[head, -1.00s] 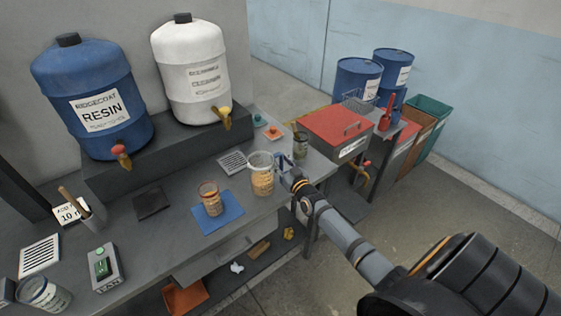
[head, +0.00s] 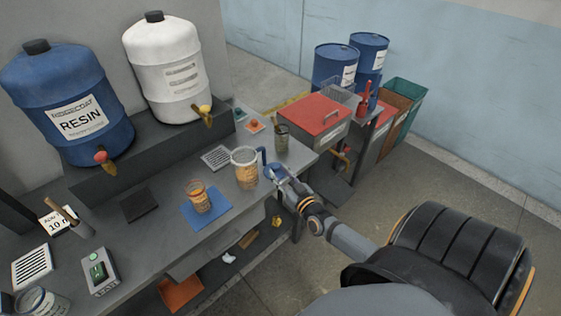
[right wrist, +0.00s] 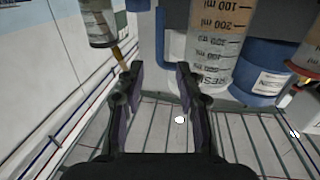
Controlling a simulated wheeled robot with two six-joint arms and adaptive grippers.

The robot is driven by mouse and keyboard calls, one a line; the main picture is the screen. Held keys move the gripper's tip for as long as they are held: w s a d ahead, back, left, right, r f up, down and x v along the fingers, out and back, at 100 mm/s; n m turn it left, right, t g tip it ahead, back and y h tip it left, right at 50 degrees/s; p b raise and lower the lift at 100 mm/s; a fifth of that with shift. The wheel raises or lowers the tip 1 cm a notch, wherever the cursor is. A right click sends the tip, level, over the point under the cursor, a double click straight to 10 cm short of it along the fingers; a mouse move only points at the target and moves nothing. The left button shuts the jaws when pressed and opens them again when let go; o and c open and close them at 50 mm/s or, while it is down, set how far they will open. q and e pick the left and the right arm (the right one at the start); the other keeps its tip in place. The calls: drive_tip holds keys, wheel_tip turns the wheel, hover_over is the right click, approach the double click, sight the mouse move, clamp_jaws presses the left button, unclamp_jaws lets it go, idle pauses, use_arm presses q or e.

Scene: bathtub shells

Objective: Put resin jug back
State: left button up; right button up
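The resin jug (head: 245,170) is a clear measuring jug with amber at its lower part. It stands upright on the grey bench, right of the blue mat (head: 215,217). Its printed scale shows upside down in the right wrist view (right wrist: 212,50). Its blue handle (head: 263,159) faces my right gripper (head: 272,174). In the right wrist view the fingers are apart, and the handle (right wrist: 161,35) lies in line with the gap between them; neither finger visibly presses on it. My left gripper is not in view.
An amber-filled cup (head: 200,200) stands on the blue mat. A pot with sticks (head: 282,138) stands behind the jug, near the bench's right end. The blue resin drum (head: 65,105) and white drum (head: 168,75) sit on a raised dark shelf. A red-lidded box (head: 308,113) stands right.

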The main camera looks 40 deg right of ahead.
drive_tip(key=s+f+g, duration=0.4)
drive_tip(key=s+f, duration=0.2)
drive_tip(key=f, duration=0.7)
drive_tip(key=s+f+g, duration=0.3)
drive_tip(key=s+f, duration=0.3)
drive_tip(key=f, duration=0.6)
drive_tip(key=s+a+f+g, duration=0.2)
drive_tip(key=s+f, duration=0.4)
drive_tip(key=s, duration=0.3)
drive_tip(key=s+a+f+n+g, duration=0.1)
drive_tip(key=s+a+f+g, duration=0.2)
drive_tip(key=s+f, duration=0.3)
drive_tip(key=s+a+f+g, duration=0.3)
drive_tip(key=s+f, duration=0.3)
drive_tip(key=s, duration=0.8)
drive_tip(key=shift+a+f+n+g+y, duration=0.3)
drive_tip(key=shift+g+y, duration=0.1)
drive_tip(key=shift+g, duration=0.5)
